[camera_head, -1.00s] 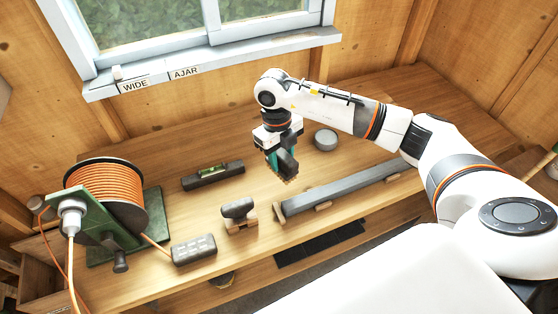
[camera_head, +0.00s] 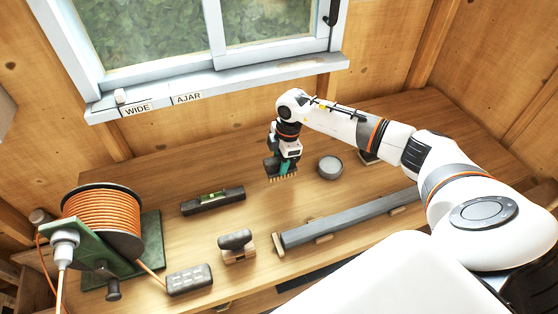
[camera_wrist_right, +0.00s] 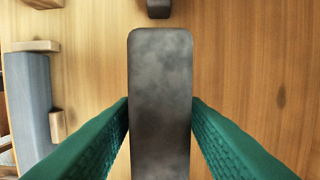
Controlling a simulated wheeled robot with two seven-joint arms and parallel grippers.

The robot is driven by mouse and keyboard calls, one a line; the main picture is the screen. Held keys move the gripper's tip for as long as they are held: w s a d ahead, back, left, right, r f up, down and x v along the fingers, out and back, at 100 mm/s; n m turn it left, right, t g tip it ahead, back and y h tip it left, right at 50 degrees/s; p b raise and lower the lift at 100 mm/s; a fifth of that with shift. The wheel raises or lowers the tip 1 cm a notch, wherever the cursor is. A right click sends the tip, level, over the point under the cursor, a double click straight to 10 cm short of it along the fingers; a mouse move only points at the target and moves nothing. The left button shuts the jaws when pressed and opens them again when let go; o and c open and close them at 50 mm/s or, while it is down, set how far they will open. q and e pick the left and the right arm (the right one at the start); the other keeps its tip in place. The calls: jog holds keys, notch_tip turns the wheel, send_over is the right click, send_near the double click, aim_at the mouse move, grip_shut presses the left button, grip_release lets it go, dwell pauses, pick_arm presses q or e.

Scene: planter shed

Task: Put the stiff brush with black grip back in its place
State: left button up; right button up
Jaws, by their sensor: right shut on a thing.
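My right gripper (camera_head: 283,166) is shut on the stiff brush with black grip and holds it over the rear middle of the workbench. The brush's pale bristles (camera_head: 283,178) point down; I cannot tell whether they touch the bench. In the right wrist view the brush's dark grip (camera_wrist_right: 160,100) lies between the green fingers (camera_wrist_right: 160,130). A small dark thing with a wooden base (camera_head: 370,158) is partly hidden behind my right arm; I cannot tell whether it is the brush's place. My left gripper is not in view.
A spirit level (camera_head: 212,201) lies left of the brush, a round grey tin (camera_head: 330,168) right. A dark-handled wooden block (camera_head: 237,250), power strip (camera_head: 189,279) and long grey bar (camera_head: 345,220) lie in front. A cable reel (camera_head: 102,215) stands left. The rear bench is clear below the window.

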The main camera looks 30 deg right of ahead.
jog(key=shift+r, duration=0.1)
jog(key=shift+f+b, duration=1.2)
jog(key=shift+f, duration=1.1)
jog(key=shift+f+p, duration=0.1)
jog(key=shift+p, duration=0.2)
jog(key=shift+f, duration=0.25)
